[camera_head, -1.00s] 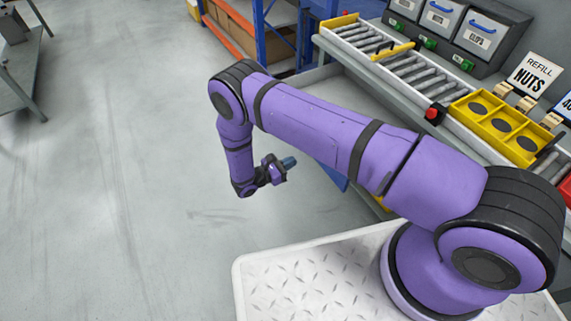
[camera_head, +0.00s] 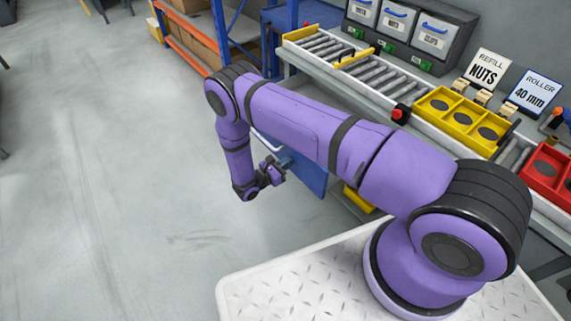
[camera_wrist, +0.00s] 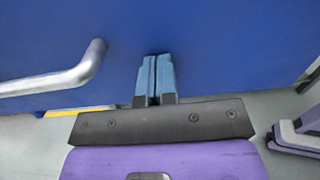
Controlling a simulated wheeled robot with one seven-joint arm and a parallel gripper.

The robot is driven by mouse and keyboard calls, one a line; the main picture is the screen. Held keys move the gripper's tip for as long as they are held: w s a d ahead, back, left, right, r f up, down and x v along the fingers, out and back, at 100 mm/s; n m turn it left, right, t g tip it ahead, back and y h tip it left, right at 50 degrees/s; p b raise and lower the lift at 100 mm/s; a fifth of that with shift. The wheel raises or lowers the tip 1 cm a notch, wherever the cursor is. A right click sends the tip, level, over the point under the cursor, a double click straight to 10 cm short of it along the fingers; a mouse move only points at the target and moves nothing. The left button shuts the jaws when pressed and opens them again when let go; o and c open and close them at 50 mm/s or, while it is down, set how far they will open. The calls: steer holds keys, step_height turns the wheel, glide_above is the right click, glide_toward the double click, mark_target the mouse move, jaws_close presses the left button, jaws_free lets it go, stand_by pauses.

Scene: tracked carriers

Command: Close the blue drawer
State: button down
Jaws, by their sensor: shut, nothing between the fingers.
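The blue drawer (camera_head: 312,178) is below the conveyor bench, with its front panel partly hidden behind my arm. In the wrist view its blue front (camera_wrist: 225,45) fills most of the picture, with a silver bar handle (camera_wrist: 60,84) to the left of my fingers. My gripper (camera_head: 287,163) is shut and empty, and its blue fingertips (camera_wrist: 155,60) point at the drawer front, to the right of the handle. I cannot tell whether the fingertips touch the panel. How far the drawer stands out is hidden by my arm.
The bench carries a roller conveyor (camera_head: 375,80), a yellow tray (camera_head: 437,101), a red tray (camera_head: 538,172) and a red button (camera_head: 401,113). A blue and orange shelf rack (camera_head: 219,30) stands behind. A yellow thing (camera_head: 358,199) is low under the bench. Floor at left is clear.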

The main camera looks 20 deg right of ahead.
steer(key=x, duration=3.1)
steer(key=shift+w+d+f, duration=0.1)
steer(key=shift+d, duration=0.3)
steer(key=shift+w+d, duration=0.1)
steer(key=shift+d, duration=0.25)
steer(key=shift+d, duration=0.15)
